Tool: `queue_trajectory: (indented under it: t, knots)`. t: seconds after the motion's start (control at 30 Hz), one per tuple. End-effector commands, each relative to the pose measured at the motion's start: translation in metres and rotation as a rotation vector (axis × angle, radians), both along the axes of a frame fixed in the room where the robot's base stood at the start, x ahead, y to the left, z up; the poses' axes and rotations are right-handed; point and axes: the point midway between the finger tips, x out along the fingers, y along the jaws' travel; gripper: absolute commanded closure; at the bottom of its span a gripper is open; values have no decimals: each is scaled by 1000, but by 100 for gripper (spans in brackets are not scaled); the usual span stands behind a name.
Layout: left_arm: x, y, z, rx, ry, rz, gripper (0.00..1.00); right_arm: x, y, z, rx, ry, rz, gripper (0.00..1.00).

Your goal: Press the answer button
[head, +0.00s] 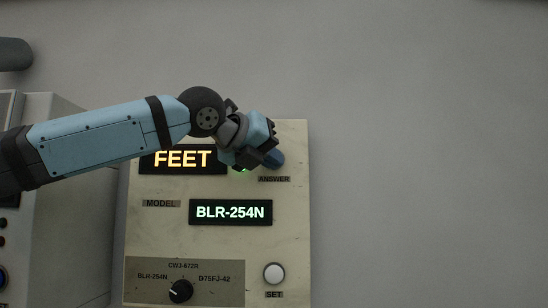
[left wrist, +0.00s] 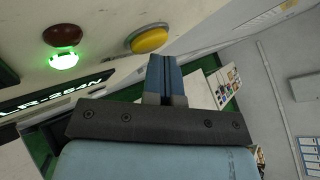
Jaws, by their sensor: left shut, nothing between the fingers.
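The panel (head: 215,130) shows an ANSWER label (head: 274,179) at its right side, under my left gripper (head: 272,157). The gripper and wrist hide the button above that label in the head view. In the left wrist view a round yellow button (left wrist: 148,39) sits on the panel, beside a lit green lamp (left wrist: 64,61); it appears to be the answer button. My left gripper (left wrist: 162,60) is shut and empty, its blue fingertips close to the yellow button. I cannot tell whether they touch it. My right gripper is not in view.
The panel also has a FEET display (head: 182,159), a BLR-254N display (head: 231,212), a model knob (head: 181,291) and a white SET button (head: 273,274). Another console (head: 60,220) stands at the left. The wall to the right is bare.

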Motion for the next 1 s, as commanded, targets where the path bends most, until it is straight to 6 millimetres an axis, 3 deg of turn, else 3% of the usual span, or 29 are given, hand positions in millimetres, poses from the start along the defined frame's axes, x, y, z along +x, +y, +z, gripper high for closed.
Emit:
queue_trajectory:
  t: [0.8,1.0]
  knots:
    - [-19,0,-1,-1,1,0,100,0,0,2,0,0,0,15]
    - [-36,0,-1,0,-1,-1,100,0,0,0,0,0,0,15]
